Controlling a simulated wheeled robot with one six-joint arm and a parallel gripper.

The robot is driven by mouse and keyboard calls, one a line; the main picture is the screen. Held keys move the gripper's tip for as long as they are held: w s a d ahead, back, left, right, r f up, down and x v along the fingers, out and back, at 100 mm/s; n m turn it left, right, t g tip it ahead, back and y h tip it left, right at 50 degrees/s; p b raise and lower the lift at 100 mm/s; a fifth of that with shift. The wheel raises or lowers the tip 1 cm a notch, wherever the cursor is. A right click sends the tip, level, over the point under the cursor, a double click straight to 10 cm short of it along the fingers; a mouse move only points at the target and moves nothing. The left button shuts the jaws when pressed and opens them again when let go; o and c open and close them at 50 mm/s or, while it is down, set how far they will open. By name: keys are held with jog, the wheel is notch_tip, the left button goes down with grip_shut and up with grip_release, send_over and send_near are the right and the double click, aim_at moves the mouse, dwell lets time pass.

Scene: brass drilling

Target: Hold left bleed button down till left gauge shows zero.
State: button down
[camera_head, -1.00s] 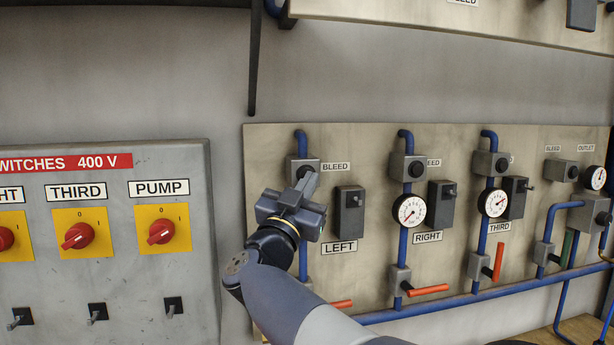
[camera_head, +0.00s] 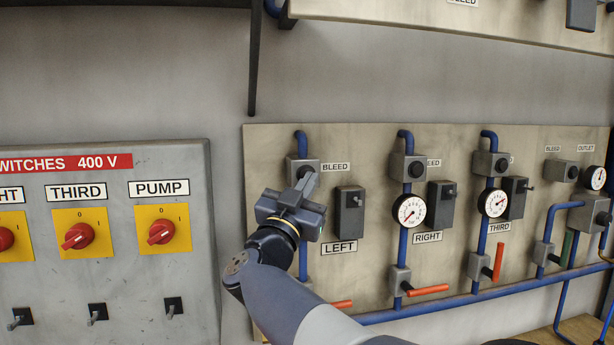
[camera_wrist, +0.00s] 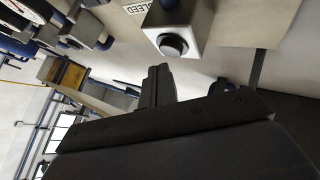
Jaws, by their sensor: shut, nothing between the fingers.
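The left bleed button (camera_wrist: 172,45) is a dark round cap on a grey block (camera_wrist: 190,22), shown in the wrist view. The same block (camera_head: 292,168) is in the head view beside a BLEED label (camera_head: 335,167), partly covered by my gripper's fingers. My gripper (camera_wrist: 158,70) is shut and empty. In the wrist view its tips are close to the button but appear slightly offset from it; contact cannot be told. The left gauge is not visible; in the head view my gripper covers the pipe below the block. The LEFT label (camera_head: 339,247) is to the right of my wrist.
A dark switch box (camera_head: 349,212) is just right of my gripper. The right gauge (camera_head: 409,210) and third gauge (camera_head: 493,202) stand on neighbouring blue pipes. Red lever handles (camera_head: 428,290) stick out lower down. A switch panel (camera_head: 110,250) is at the left.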

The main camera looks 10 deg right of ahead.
jog(key=shift+w, duration=0.4)
jog(key=shift+w+p, duration=0.3)
jog(key=shift+w, duration=0.15)
dwell(0.6)
jog(key=shift+s, duration=0.1)
dwell(4.7)
jog(key=shift+s+b, duration=0.3)
jog(key=shift+s, duration=0.5)
jog(key=s+b, duration=0.1)
jog(key=s, duration=0.4)
jog(key=shift+w, duration=0.1)
